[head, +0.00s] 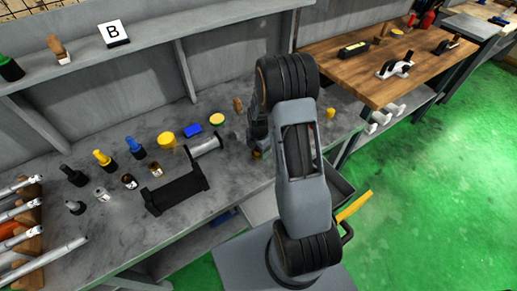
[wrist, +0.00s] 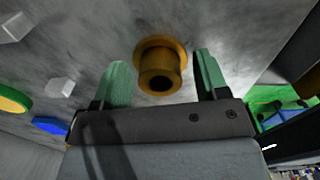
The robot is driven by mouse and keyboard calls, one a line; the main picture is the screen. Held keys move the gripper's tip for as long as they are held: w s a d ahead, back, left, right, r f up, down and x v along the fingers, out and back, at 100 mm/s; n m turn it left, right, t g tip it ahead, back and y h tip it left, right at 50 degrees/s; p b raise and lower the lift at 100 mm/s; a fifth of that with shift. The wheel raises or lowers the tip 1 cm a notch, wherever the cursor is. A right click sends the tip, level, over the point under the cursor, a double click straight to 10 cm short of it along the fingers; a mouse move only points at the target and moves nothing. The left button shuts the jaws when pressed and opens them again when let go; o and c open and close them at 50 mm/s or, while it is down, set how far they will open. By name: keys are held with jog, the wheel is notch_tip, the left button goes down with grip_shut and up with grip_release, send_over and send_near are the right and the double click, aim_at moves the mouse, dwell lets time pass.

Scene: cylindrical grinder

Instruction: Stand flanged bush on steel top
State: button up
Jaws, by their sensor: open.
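The flanged bush (wrist: 158,68) is brass-coloured. In the wrist view its wide flange is on the far side, against the grey steel top (wrist: 110,25), and its barrel with a dark bore points towards the camera. My gripper (wrist: 162,64) is open, with one green finger on each side of the bush and a visible gap on both sides. In the head view, the steel top (head: 115,222) is the long grey bench surface. A small brass-coloured piece (head: 257,154) shows there beside my gripper (head: 258,138), which is mostly hidden by my arm.
A black cradle (head: 175,192), a metal cylinder (head: 205,147), a yellow round piece (head: 167,139) and a blue block (head: 193,131) stand left of my arm. Several bottles and holders stand farther left. A wooden bench (head: 385,60) is at the right.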

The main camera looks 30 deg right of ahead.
notch_tip(320, 180, up, 12)
jog(key=s+a+r+m+t, duration=0.2)
jog(key=s+a+r+m, duration=0.2)
jog(key=s+r+m, duration=0.2)
jog(key=s+a+r+m+t+b, duration=0.1)
jog(key=s+a+r+m, duration=0.4)
jog(key=s+m, duration=0.5)
jog(key=shift+a+r+m+t, duration=0.3)
jog(key=shift+r+m+t, duration=0.55)
jog(key=shift+m, duration=1.55)
jog(key=shift+r+g, duration=0.25)
jog(key=shift+c, duration=0.4)
